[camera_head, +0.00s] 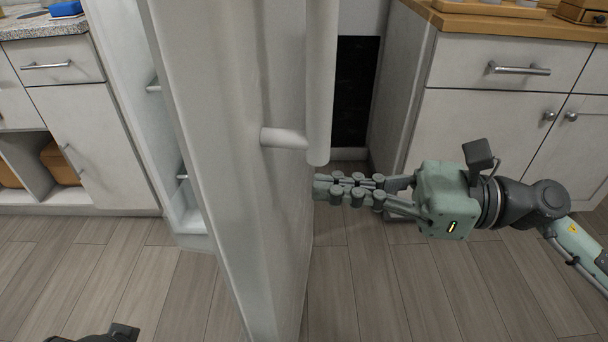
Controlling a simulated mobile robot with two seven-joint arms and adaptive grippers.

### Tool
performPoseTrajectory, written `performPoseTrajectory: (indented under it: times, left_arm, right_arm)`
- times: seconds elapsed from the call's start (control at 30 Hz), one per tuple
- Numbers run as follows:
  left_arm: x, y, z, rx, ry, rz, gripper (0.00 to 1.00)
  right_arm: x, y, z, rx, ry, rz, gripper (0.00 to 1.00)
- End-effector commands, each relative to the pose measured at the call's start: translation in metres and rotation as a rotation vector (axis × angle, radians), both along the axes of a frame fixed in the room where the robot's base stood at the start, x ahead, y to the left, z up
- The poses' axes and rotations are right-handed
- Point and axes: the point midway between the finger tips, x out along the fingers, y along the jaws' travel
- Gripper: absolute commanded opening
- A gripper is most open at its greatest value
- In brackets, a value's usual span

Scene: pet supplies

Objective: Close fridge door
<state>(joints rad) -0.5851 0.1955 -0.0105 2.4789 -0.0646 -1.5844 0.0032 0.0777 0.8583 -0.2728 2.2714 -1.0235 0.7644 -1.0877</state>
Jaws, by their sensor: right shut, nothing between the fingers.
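The white fridge door (218,130) stands open in the middle of the head view, swung out toward me and seen nearly edge-on. Its white vertical bar handle (320,85) is on the right-hand face, joined by a short post.
White cabinets with a speckled counter (30,27) stand at the left. White cabinets with a wooden countertop (510,25) stand at the right, close behind my right gripper. A dark panel (355,90) shows behind the handle. The wood-plank floor (400,290) is clear.

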Motion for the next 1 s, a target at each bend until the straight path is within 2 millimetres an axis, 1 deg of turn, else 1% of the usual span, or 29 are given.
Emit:
performPoseTrajectory:
  times: [0.03, 0.1, 0.2, 0.3, 0.43, 0.77, 1.0]
  left_arm:
    - [0.003, 0.000, -0.005, -0.003, 0.010, 0.000, 0.87]
    - [0.005, 0.001, -0.014, -0.006, 0.017, 0.000, 0.87]
    - [0.009, 0.000, -0.023, -0.011, 0.019, -0.002, 0.87]
    - [0.011, 0.000, -0.029, -0.014, 0.019, -0.004, 0.87]
    - [0.012, 0.000, -0.032, -0.014, 0.020, -0.004, 0.87]
    - [0.012, -0.001, -0.032, -0.015, 0.019, -0.005, 0.87]
    - [0.013, -0.001, -0.032, -0.016, 0.017, -0.007, 0.87]
  right_arm:
    - [0.002, 0.010, 0.004, 0.003, -0.002, 0.001, 0.00]
    - [0.003, 0.020, 0.004, 0.003, 0.000, 0.002, 0.00]
    - [0.005, 0.030, 0.003, 0.003, 0.000, 0.000, 0.00]
    - [0.005, 0.035, 0.001, 0.001, 0.000, 0.000, 0.00]
    - [0.006, 0.038, 0.000, 0.000, 0.001, 0.000, 0.00]
    - [0.006, 0.038, 0.000, 0.000, 0.001, -0.001, 0.00]
    - [0.012, 0.041, 0.001, 0.001, 0.002, -0.012, 0.00]
